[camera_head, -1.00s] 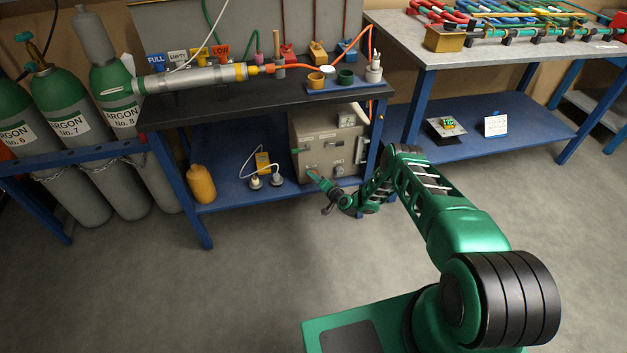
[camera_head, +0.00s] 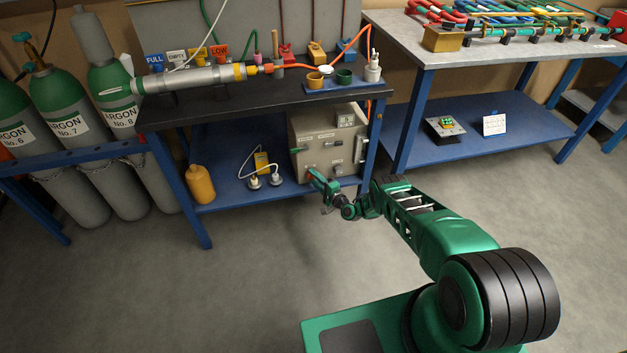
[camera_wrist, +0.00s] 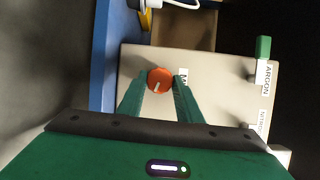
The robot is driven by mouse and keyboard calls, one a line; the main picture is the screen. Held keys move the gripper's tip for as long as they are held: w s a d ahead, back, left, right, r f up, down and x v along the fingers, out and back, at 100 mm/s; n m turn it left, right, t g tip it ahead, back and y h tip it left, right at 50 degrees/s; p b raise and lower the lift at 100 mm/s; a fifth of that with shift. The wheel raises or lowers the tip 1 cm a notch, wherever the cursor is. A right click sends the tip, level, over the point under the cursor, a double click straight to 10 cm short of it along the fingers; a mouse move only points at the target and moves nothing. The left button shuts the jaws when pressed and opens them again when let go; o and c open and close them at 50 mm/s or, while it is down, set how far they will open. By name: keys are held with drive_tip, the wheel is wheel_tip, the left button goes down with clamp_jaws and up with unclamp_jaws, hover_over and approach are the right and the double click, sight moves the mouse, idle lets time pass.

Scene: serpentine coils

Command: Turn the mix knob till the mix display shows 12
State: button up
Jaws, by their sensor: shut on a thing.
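The mix knob (camera_wrist: 160,80) is a round orange-red knob with a pale pointer line, on the beige face of a control box (camera_head: 318,140). In the wrist view my gripper (camera_wrist: 160,82) has one finger on each side of the knob and is shut on it. The label beside it (camera_wrist: 182,78) is mostly hidden by the right finger; only an "M" shows. In the head view my gripper (camera_head: 316,176) is at the box's lower front, hiding the knob. A small display (camera_head: 346,120) is at the box's upper right; its digits are too small to read.
The box stands on the blue lower shelf (camera_head: 225,180) under a black bench top. A green lever (camera_wrist: 263,48) labelled ARGON is right of the knob in the wrist view. The floor in front is clear.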

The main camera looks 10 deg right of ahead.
drive_tip(key=shift+s+d+f, duration=0.1)
drive_tip(key=shift+d+f, duration=0.05)
drive_tip(key=shift+f, duration=0.1)
idle(0.3)
drive_tip(key=o, duration=0.8)
drive_tip(key=shift+o, duration=1.2)
drive_tip(key=v, duration=1)
drive_tip(key=shift+s, duration=0.2)
drive_tip(key=shift+d, duration=0.1)
